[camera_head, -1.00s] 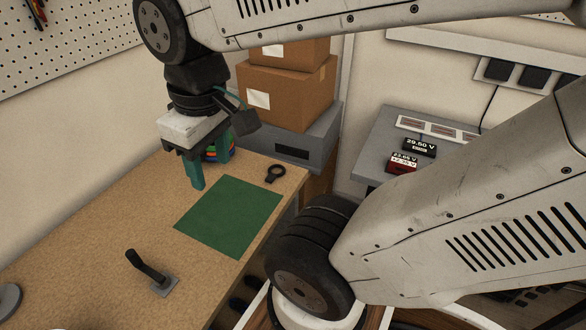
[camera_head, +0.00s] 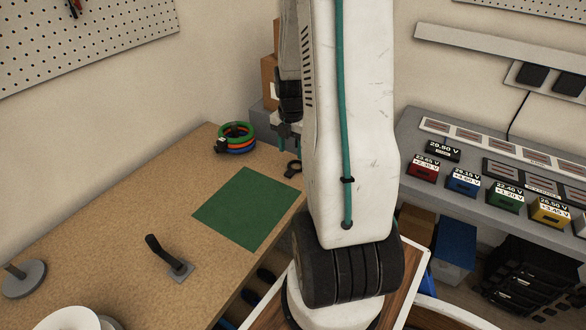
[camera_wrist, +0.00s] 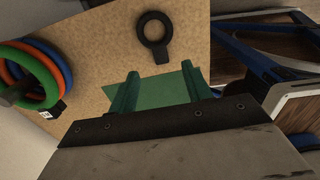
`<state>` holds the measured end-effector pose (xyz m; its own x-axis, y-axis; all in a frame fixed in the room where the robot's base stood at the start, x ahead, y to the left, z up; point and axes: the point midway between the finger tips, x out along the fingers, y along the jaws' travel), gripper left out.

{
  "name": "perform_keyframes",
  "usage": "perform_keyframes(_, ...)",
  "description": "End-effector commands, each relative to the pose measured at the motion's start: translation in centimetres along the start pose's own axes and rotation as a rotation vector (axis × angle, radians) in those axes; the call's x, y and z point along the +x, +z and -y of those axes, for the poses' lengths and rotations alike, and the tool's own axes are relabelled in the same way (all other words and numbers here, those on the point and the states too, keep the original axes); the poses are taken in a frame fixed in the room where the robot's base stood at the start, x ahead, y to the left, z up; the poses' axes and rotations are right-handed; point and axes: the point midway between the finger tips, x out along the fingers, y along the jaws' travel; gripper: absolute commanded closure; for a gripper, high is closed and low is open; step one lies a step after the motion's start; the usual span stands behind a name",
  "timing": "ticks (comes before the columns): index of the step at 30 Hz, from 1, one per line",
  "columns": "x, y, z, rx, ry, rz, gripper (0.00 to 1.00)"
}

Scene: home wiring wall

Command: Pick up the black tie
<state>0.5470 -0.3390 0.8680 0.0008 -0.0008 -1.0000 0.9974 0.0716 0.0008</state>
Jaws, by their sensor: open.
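The black tie (camera_head: 293,169) is a small black loop with a short tail. It lies flat on the wooden bench by the far right edge, just beyond the green mat (camera_head: 250,208). In the wrist view the tie (camera_wrist: 155,36) lies past my fingertips, its tail pointing towards them. My gripper (camera_wrist: 160,70) is open and empty, with its two teal fingers apart above the mat and bench. In the head view my gripper (camera_head: 287,132) is mostly hidden behind my arm, and it appears above the tie.
Coloured cable coils (camera_head: 236,138) on a post stand at the bench's back corner, left of the tie. A black-handled stand (camera_head: 170,260) is nearer the front. Cardboard boxes (camera_head: 269,80) rise behind my arm. A grey shelf with coloured meters (camera_head: 465,182) is on the right.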

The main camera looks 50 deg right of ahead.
Motion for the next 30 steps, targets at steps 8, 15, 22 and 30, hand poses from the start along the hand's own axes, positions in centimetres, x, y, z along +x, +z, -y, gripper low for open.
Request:
perform_keyframes(8,3.2,-0.1,0.1,-0.008,-0.003,-0.003,0.51)
perform_keyframes(15,6.7,-0.5,0.0,-0.007,-0.003,-0.003,0.51)
perform_keyframes(22,7.6,-0.4,-0.1,-0.007,-0.001,0.0,0.51)
perform_keyframes(30,7.5,-0.4,-0.1,-0.007,-0.001,-0.001,0.93)
